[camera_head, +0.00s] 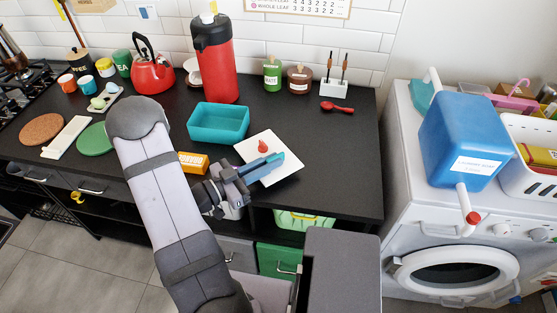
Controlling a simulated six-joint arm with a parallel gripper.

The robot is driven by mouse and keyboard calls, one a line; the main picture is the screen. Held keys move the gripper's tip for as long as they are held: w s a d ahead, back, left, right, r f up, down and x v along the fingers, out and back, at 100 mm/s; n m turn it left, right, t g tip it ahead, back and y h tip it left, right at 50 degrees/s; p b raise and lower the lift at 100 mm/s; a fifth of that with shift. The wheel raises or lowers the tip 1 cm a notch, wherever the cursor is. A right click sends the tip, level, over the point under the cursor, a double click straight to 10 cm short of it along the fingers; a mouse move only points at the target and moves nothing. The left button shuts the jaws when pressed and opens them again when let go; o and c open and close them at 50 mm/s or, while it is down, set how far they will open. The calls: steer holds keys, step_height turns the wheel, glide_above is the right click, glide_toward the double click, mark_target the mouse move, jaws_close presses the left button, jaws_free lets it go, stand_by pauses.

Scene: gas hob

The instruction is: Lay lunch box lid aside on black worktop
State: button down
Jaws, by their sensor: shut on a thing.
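The teal lunch box (218,124) stands open on the black worktop (330,150), with its empty inside showing. My gripper (257,172) is in front and to the right of the box, over a white square board. It is shut on a narrow teal piece, which I take to be the lunch box lid (271,159). The lid shows almost edge-on, and the gripper hides part of it. I cannot tell whether the lid touches the board or is just above it.
The white board (287,177) carries a small red item (263,147). An orange box (193,162) lies left of my gripper. A red flask (216,65), jars (298,80) and a red spoon (337,107) stand or lie behind. The worktop's right part is clear.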

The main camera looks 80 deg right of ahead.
step_height(320, 180, up, 14)
steer(key=p, duration=0.1)
steer(key=shift+w+a+p, duration=0.2)
steer(key=shift+a+p, duration=0.05)
steer(key=shift+p, duration=0.05)
